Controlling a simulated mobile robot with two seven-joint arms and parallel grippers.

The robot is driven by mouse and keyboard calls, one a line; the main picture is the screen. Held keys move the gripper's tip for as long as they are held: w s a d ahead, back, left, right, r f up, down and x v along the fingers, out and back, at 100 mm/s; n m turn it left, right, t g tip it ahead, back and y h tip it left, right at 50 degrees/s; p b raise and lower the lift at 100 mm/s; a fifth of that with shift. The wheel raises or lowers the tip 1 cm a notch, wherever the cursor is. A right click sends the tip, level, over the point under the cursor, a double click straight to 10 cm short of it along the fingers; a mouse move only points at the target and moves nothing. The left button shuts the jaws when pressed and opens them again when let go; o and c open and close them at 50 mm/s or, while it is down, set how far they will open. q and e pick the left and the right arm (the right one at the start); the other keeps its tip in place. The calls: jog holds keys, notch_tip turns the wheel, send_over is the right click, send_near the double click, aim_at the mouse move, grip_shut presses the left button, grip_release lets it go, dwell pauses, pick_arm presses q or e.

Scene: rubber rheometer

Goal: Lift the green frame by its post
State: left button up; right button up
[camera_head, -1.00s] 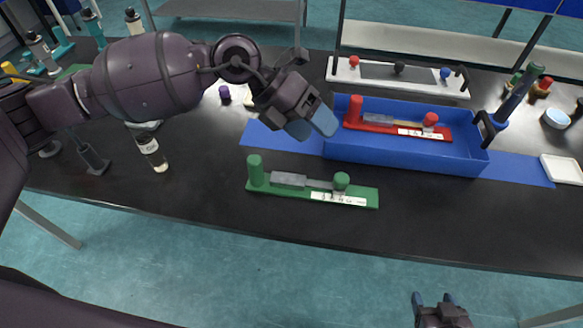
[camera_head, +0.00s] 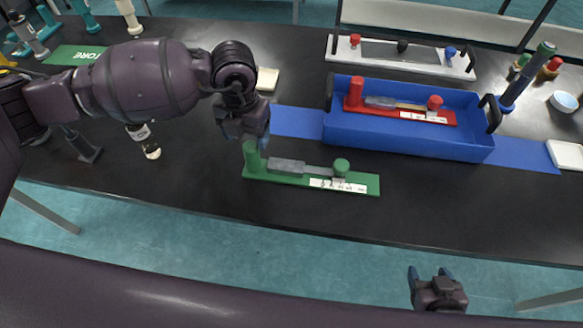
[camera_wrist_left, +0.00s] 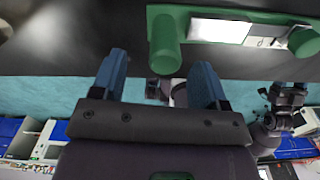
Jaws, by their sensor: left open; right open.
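The green frame (camera_head: 279,178) lies flat on the black table, with a tall green post (camera_head: 251,156) at its left end, a short green knob (camera_head: 341,167) at its right and a grey bar between. My left gripper (camera_head: 254,138) is over the post end, its fingers pointing down. In the left wrist view the open left fingers (camera_wrist_left: 165,80) show, with the green post (camera_wrist_left: 165,50) ahead of and between them in the picture, not visibly gripped. Whether the fingers flank the post cannot be told. My right gripper (camera_head: 432,275) is open and empty, in front of the table.
A blue tray (camera_head: 400,150) holding a red frame (camera_head: 400,114) stands to the right on a blue mat (camera_head: 297,122). A white rack (camera_head: 400,64) is behind it. The table front is clear.

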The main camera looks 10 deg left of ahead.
aim_at(252, 154)
pick_arm(q)
jog(key=shift+s+d+f+b, duration=0.1)
jog(key=shift+f, duration=0.95)
jog(key=shift+s+d+f+b, duration=0.1)
jog(key=shift+s+f+b, duration=0.05)
jog(key=shift+f, duration=0.9)
jog(key=shift+s+d+f+b, duration=0.1)
jog(key=shift+f, duration=0.95)
jog(key=shift+r, duration=0.1)
jog(key=c, duration=1.1)
